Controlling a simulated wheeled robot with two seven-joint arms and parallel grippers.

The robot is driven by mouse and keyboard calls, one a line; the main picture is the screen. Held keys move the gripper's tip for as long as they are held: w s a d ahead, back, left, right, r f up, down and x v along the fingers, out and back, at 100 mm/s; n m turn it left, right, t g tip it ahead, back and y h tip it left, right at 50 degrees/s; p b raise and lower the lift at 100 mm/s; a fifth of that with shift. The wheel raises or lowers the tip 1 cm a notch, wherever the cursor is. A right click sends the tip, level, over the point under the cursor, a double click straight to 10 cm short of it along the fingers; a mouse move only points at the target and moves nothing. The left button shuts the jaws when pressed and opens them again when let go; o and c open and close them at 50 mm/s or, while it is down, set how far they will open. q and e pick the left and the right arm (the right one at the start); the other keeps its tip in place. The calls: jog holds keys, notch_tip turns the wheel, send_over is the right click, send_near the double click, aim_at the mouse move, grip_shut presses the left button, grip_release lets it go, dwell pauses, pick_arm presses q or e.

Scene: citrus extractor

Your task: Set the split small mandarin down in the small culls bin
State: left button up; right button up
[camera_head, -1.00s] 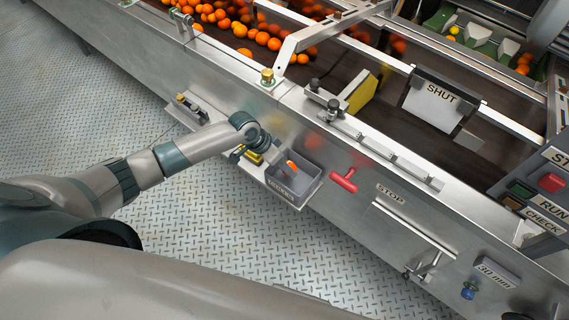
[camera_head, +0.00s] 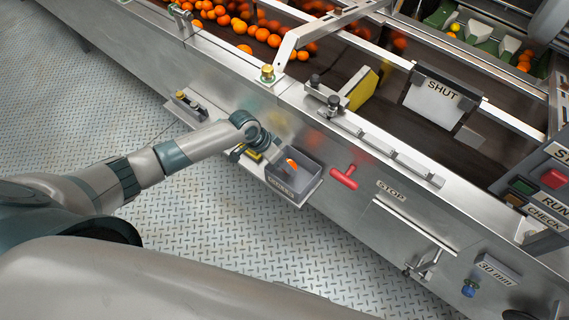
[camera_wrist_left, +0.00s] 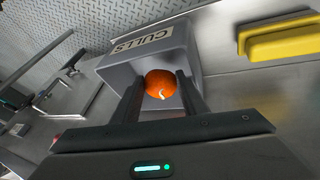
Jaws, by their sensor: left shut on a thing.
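The split small mandarin (camera_wrist_left: 160,84) is orange with a pale mark on its skin. It sits between the two fingers of my left gripper (camera_wrist_left: 159,92), which is shut on it. In the head view the mandarin (camera_head: 292,164) is a small orange patch at my left gripper (camera_head: 283,160). The culls bin (camera_head: 311,170) is a small grey box labelled CULLS on a ledge of the machine. In the left wrist view the mandarin is over the open bin (camera_wrist_left: 185,42); I cannot tell whether it touches the floor of the bin. My right gripper is not in view.
A yellow object (camera_wrist_left: 280,38) lies beside the bin on the ledge. A red handle (camera_head: 344,178) sticks out to the right of the bin. The floor in front is clear.

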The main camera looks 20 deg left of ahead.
pick_arm(q)
jog(key=shift+f, duration=0.4)
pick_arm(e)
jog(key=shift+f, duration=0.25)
pick_arm(q)
jog(key=o, duration=1.1)
jog(key=shift+r, duration=0.1)
jog(key=shift+w+a+r, duration=0.1)
jog(key=shift+w+a, duration=0.1)
jog(key=shift+a, duration=0.15)
jog(key=v, duration=0.5)
jog(key=b+v, duration=0.1)
jog(key=v, duration=0.5)
jog(key=d+b+v, duration=0.1)
jog(key=v, duration=0.4)
jog(key=shift+s+a+r, duration=0.15)
jog(key=shift+s+r, duration=0.2)
jog(key=shift+r, duration=0.2)
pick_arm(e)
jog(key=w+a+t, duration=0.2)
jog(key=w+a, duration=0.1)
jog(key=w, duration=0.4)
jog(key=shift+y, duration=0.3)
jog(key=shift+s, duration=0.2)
